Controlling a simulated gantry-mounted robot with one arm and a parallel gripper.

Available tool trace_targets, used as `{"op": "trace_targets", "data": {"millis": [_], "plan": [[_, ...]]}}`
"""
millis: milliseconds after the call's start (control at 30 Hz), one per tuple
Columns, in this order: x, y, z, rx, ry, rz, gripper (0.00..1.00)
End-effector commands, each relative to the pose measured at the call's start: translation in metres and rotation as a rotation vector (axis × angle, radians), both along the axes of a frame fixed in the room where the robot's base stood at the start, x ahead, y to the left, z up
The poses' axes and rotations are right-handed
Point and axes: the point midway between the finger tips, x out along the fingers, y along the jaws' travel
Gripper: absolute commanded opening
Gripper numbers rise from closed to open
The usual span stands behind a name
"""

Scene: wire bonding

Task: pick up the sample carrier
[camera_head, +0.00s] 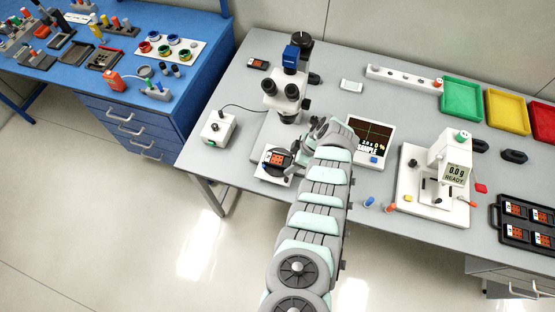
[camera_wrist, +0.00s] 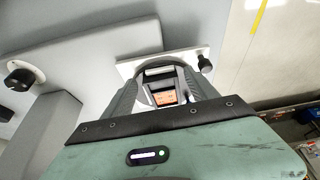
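The sample carrier (camera_head: 277,158), small and dark with an orange face, lies on a dark round stage with a white base (camera_head: 270,178), in front of the microscope (camera_head: 288,95). My gripper (camera_head: 294,159) reaches in beside it from the right. In the wrist view the carrier's orange face (camera_wrist: 165,98) shows between the two grey fingers of my gripper (camera_wrist: 165,85). The fingers are spread apart, with the stage visible between them. I see no clear grip on the carrier; its lower part is hidden by my gripper body.
A white control box (camera_head: 213,129) stands left of the stage. A display panel (camera_head: 371,139) and a white tester (camera_head: 448,163) stand to the right. A black tray (camera_head: 499,222) holds several similar carriers. The microscope is close behind my gripper.

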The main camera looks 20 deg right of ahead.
Motion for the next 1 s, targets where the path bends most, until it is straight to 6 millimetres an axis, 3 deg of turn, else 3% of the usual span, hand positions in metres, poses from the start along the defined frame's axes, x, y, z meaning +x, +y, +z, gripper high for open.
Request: {"op": "trace_targets", "data": {"millis": [700, 1000], "plan": [[-0.0001, 0.0000, -0.0001, 0.000, 0.000, 0.000, 0.08], [0.0000, 0.0000, 0.0005, 0.000, 0.000, -0.001, 0.08]]}}
